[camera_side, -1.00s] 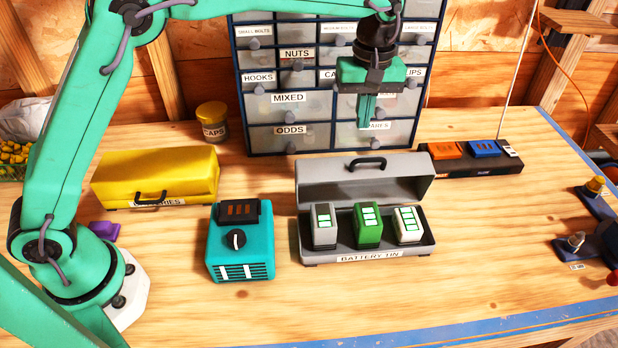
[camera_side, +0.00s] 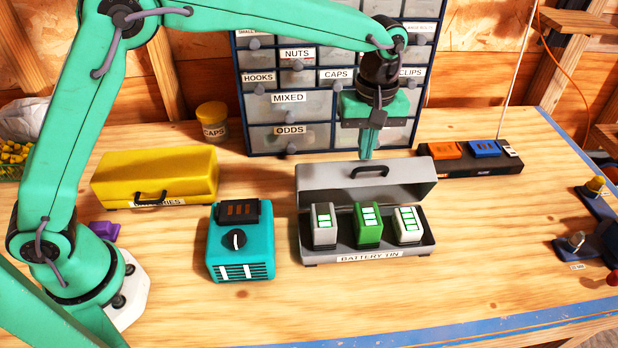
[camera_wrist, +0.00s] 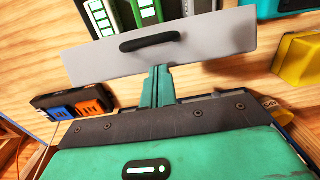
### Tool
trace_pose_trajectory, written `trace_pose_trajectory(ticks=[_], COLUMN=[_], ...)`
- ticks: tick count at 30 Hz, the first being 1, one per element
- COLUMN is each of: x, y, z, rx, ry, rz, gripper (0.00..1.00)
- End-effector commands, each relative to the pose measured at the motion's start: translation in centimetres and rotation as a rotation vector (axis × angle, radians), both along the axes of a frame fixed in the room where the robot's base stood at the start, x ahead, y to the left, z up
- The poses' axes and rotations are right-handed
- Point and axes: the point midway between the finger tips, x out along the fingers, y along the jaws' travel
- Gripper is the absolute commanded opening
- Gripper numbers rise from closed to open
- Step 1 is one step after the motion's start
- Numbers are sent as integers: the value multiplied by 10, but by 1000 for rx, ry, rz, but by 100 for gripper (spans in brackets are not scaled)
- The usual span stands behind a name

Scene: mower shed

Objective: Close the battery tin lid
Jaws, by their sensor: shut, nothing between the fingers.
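The grey battery tin (camera_side: 368,254) stands on the bench with its lid (camera_side: 340,178) open and raised at the back. A black handle (camera_side: 369,171) is on the lid; it also shows in the wrist view (camera_wrist: 150,40). Inside the tin stand a grey battery (camera_side: 324,226), a green battery (camera_side: 368,226) and a white battery (camera_side: 408,226). My gripper (camera_side: 367,155) is shut and empty, pointing down just behind the lid's top edge. In the wrist view, its fingertips (camera_wrist: 159,70) meet the lid's edge in the picture; I cannot tell whether they touch.
A drawer cabinet (camera_side: 287,104) stands behind my gripper. A teal charger (camera_side: 240,242) and a yellow box (camera_side: 155,176) are left of the tin. A black rack (camera_side: 490,168) with orange and blue packs is at the right. Bench front is clear.

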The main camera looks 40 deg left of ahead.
Motion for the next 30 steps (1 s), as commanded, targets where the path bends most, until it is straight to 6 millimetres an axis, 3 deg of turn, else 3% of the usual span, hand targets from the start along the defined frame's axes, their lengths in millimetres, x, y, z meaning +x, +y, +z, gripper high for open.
trace_pose_trajectory(ticks=[17, 30], x=[-9, -46], y=[-9, -46], z=[1, -8], rx=[-10, -17], ry=[-20, -31], rz=[-2, -5], gripper=[0, 0])
